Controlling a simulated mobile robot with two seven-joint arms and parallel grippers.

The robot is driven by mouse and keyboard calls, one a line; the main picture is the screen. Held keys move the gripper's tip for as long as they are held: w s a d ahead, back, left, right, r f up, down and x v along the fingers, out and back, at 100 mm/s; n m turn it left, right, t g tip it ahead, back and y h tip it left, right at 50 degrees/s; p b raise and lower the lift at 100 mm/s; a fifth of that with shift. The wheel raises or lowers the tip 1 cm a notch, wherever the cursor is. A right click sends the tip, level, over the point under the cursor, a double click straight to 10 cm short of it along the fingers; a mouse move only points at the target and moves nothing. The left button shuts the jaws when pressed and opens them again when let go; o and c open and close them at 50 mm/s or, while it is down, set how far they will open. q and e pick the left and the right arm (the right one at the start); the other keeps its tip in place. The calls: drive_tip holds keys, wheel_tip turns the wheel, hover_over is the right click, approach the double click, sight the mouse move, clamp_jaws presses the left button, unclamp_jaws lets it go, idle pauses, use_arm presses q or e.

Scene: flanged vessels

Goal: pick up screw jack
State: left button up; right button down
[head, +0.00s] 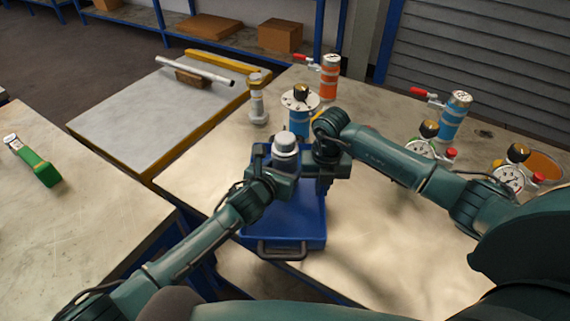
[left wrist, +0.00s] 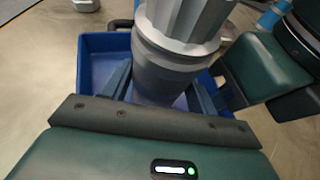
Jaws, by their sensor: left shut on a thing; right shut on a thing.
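The screw jack (head: 286,144), a grey upright cylinder with a ridged cap, stands between the fingers of my left gripper (head: 284,166). The left wrist view shows the jack (left wrist: 170,65) close up between the two fingers. It is over the blue tray (head: 290,224); whether its base touches the tray floor is hidden. My right gripper (head: 324,182) is beside it on the right, pointing down at the tray's right wall and shut there; the exact contact is hidden.
Behind stand a grey bolt-like part (head: 257,103), a blue flanged vessel (head: 299,116) and an orange cylinder (head: 330,77). Valves and gauges (head: 509,179) crowd the right side. A grey board (head: 160,108) lies at left, and a green tool (head: 39,167) is on the left table.

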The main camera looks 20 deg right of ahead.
use_arm(q)
drive_tip(key=shift+r, duration=0.25)
drive_tip(key=shift+s+a+r, duration=0.3)
drive_tip(key=shift+a+r, duration=0.05)
drive_tip(key=shift+r, duration=0.1)
drive_tip(key=r+v, duration=0.1)
drive_tip(key=v, duration=1.3)
drive_tip(key=shift+r, duration=0.25)
drive_tip(key=shift+s, duration=0.1)
use_arm(e)
drive_tip(key=c, duration=1.5)
unclamp_jaws()
wheel_tip(320, 180, up, 12)
